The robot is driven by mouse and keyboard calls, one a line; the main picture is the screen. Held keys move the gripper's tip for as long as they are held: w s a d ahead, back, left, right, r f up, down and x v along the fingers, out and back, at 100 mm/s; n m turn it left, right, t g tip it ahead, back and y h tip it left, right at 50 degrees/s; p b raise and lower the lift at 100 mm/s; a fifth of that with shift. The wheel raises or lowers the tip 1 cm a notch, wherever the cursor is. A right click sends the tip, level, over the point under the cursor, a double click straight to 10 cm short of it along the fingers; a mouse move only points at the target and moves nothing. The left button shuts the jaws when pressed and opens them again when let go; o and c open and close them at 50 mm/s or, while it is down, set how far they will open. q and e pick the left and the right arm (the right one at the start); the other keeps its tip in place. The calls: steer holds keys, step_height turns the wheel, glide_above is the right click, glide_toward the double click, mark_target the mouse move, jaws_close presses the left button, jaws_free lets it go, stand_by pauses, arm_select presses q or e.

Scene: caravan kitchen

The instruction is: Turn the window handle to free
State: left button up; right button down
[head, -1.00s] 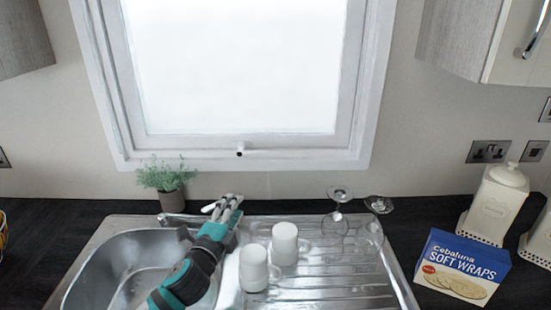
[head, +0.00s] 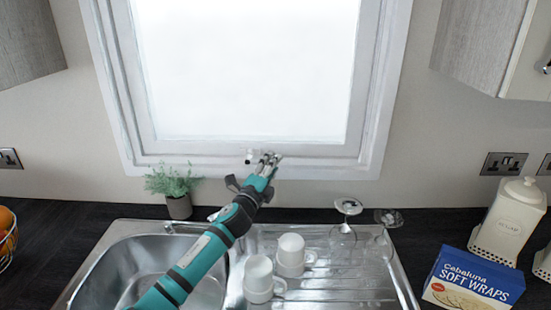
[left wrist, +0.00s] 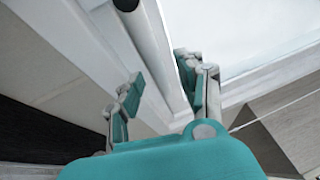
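The white window handle (head: 251,154) sits at the bottom middle of the window frame (head: 200,162). My left gripper (head: 268,158) is up at the handle, its fingers partly covering it in the head view. In the left wrist view the handle (left wrist: 152,45) is a white bar with a dark end, running between the two spread fingers of my left gripper (left wrist: 160,82). The fingers stand on either side of the bar, and I see no clear grip on it. My right gripper is not in view.
Below are the sink (head: 150,270), two white cups (head: 259,275), upturned glasses (head: 343,225), and a plant (head: 176,190) left of my arm. A wraps box (head: 470,280) and white canister (head: 508,218) stand right. Cabinets (head: 485,45) flank the window.

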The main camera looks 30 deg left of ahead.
arm_select(q)
steer(key=shift+x, duration=1.05)
steer(key=shift+w, duration=0.2)
jaws_close()
steer(key=shift+f, duration=0.1)
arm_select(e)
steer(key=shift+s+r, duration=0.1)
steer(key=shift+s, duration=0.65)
